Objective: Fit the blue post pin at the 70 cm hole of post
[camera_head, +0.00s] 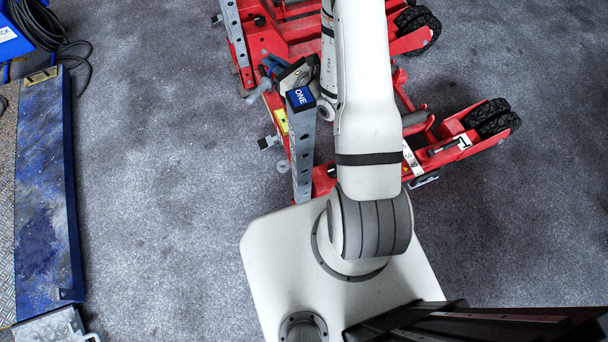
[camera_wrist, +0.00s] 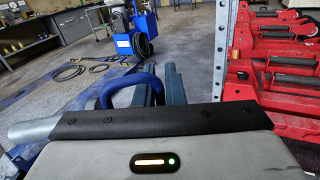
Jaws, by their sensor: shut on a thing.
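The blue post pin shows in the wrist view as a curved blue handle (camera_wrist: 130,86). In the head view my gripper (camera_head: 287,75) is left of my forearm, close to the grey post with the blue cap marked ONE (camera_head: 302,140). A grey post with a row of holes (camera_wrist: 222,60) stands right of my gripper in the wrist view. I cannot tell whether the pin touches a post, and I cannot read any hole's height.
The red trolley jack frame (camera_head: 285,40) with black wheels (camera_head: 492,118) lies behind and right of the posts. A second grey post (camera_head: 236,35) stands at the back left. A blue ramp (camera_head: 42,190) lies at far left. The grey floor between is clear.

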